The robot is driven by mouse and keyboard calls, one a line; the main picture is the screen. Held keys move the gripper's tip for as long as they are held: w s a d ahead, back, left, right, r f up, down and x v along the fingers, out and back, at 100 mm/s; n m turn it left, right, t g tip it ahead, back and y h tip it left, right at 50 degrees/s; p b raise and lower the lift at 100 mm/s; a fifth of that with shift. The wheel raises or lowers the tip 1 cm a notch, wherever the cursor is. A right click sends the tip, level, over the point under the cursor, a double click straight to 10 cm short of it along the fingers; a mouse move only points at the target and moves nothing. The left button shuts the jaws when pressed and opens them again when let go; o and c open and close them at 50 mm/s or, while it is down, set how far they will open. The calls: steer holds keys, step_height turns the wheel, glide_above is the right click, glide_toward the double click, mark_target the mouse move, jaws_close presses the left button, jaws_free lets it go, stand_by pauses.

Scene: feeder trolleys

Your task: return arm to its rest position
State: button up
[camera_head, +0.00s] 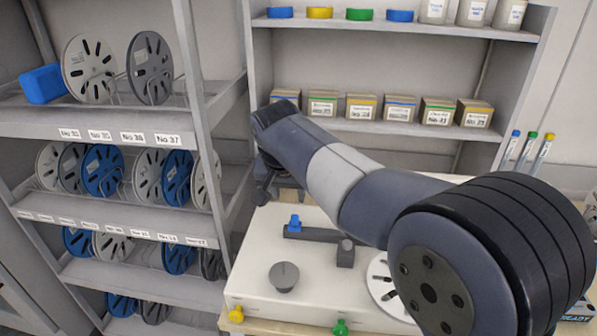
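My arm reaches in from the lower right, across the front of the shelves, and bends down at its far end. My gripper (266,192) shows small and dark at that far end, above the back left of the white bench-top unit (245,255). It is partly hidden by the arm, and its fingers are too small to tell open from shut. I see nothing clearly held in it.
A feeder trolley (110,128) with several reels stands at the left. A shelf (400,25) with small boxes is behind. The unit carries a blue-topped clamp (294,222), a grey knob (284,276) and a white reel (385,290) beside my arm.

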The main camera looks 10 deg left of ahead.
mark_target(298, 216)
steer(key=p+x, duration=0.1)
steer(key=x, duration=0.9)
steer(key=shift+d+f, duration=0.1)
steer(key=shift+f, duration=0.2)
steer(key=shift+w+d+f, duration=0.1)
steer(key=shift+d, duration=0.5)
